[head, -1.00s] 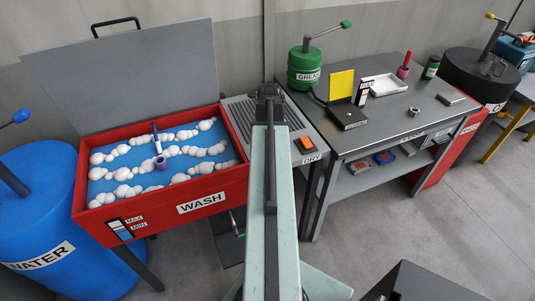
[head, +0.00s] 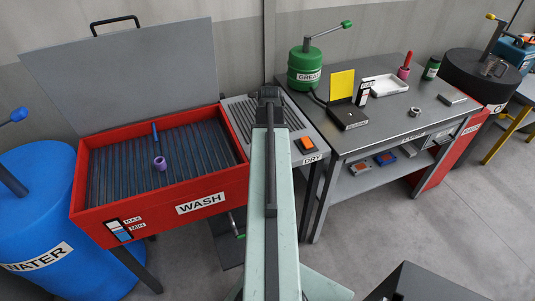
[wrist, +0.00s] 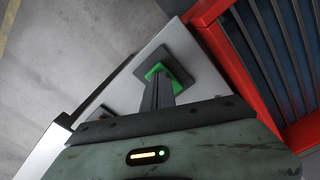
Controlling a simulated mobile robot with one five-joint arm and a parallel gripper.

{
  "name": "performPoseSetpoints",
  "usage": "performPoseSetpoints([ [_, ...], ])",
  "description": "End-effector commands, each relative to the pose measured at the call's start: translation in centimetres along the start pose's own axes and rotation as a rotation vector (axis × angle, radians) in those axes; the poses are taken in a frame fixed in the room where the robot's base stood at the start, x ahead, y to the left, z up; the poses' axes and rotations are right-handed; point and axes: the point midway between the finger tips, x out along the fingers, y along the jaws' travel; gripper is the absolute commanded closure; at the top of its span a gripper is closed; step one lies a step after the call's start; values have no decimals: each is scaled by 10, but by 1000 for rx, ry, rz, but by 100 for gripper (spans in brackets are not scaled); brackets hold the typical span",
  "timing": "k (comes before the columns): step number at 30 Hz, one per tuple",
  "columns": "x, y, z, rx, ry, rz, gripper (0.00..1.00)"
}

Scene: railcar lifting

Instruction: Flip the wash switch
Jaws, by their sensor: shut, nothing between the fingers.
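The red wash tub (head: 235,185), labelled WASH, stands at left in the head view with its grey lid raised. In the wrist view, a dark square mount with a green part (wrist: 155,70) sits on a pale grey panel (wrist: 120,95) beside the red tub. I take it for the wash switch; no label is readable. My gripper (wrist: 160,88) is shut and empty, its fingertips over the green part. Contact and the switch position cannot be told. A small green part (head: 239,236) shows below the tub in the head view.
A blue WATER drum (head: 35,220) stands at left. The DRY rack (head: 245,120) and grey workbench (head: 390,118) stand to the right. Open floor (head: 440,230) lies at the front right.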

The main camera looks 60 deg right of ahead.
Motion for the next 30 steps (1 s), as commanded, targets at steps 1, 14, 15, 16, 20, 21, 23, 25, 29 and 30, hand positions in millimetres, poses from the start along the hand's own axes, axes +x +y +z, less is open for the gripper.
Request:
performPoseSetpoints([
  [1, -1, 0, 0, 0, 0, 0, 100],
  [14, -39, 0, 0, 0, 0, 0, 100],
  [15, -43, 0, 0, 0, 0, 0, 100],
  [16, -46, 0, 0, 0, 0, 0, 100],
  [20, -57, 0, 0, 0, 0, 0, 100],
  [21, -61, 0, 0, 0, 0, 0, 100],
  [23, -67, 0, 0, 0, 0, 0, 100],
  [25, -72, 0, 0, 0, 0, 0, 100],
  [29, -71, 0, 0, 0, 0, 0, 100],
  [30, -70, 0, 0, 0, 0, 0, 100],
])
